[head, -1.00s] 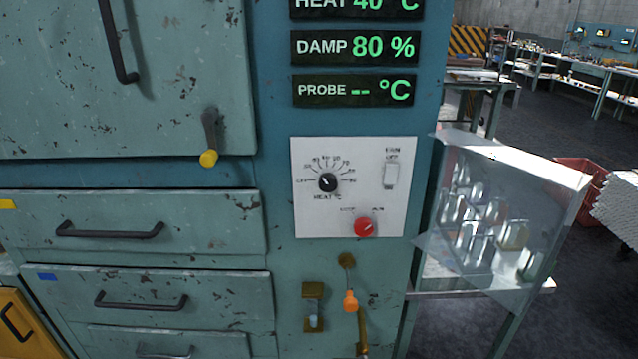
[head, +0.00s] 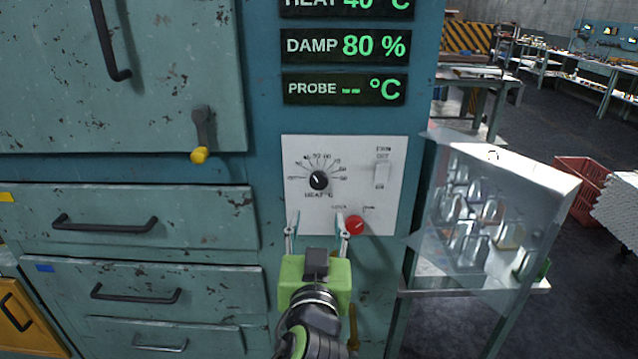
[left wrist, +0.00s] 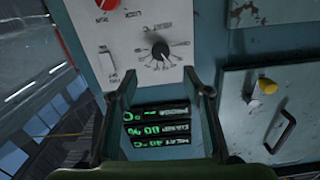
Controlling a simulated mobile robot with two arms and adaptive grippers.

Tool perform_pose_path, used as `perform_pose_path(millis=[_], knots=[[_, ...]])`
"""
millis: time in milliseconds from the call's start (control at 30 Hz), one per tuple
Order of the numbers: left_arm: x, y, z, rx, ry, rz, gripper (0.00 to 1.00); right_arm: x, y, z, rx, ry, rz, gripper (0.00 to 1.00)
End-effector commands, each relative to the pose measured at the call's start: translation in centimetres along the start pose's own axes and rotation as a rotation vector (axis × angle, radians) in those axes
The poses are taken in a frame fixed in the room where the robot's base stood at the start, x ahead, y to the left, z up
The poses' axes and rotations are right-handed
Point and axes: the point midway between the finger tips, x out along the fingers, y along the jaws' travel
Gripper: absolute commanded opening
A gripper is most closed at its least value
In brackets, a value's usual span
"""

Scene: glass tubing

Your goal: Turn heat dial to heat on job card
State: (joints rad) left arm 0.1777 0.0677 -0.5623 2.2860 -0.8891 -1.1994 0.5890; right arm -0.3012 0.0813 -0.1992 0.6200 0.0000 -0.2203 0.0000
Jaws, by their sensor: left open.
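The heat dial (head: 318,180) is a small black knob with a pale pointer mark, on a white panel (head: 367,210) with a printed scale around it. The pointer leans to the upper left. In the left wrist view the dial (left wrist: 160,50) lies beyond the fingertips. My left gripper (head: 317,222) is open and empty, just below the dial in the head view and apart from it. It also shows in the left wrist view (left wrist: 155,92). The heat display (head: 346,5) reads 40 °C. No job card can be made out. My right gripper is not in view.
A red knob (head: 355,225) sits close to my gripper's right finger in the head view. A white fan switch (head: 382,174) is at the panel's right. A yellow-tipped lever (head: 200,155) and drawer handles (head: 105,225) stick out on the left. A clear guard (head: 500,210) stands at the right.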

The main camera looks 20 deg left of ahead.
Motion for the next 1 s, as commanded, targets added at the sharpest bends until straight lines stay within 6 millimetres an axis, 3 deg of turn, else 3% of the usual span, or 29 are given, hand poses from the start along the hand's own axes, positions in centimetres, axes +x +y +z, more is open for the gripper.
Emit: perform_pose_path(millis=[167,500,700,1000], knots=[[1.5,0.0,-1.1,-0.003,0.023,-0.005,0.45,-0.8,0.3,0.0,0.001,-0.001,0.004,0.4],[8.6,-0.2,-1.3,0.0,0.019,-0.007,0.45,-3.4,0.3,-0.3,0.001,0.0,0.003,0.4],[11.9,-0.1,-1.2,-0.002,0.018,-0.005,0.45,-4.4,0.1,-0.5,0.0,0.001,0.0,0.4],[13.7,-0.1,-0.9,-0.003,0.016,-0.004,0.45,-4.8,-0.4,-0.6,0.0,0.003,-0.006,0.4]])
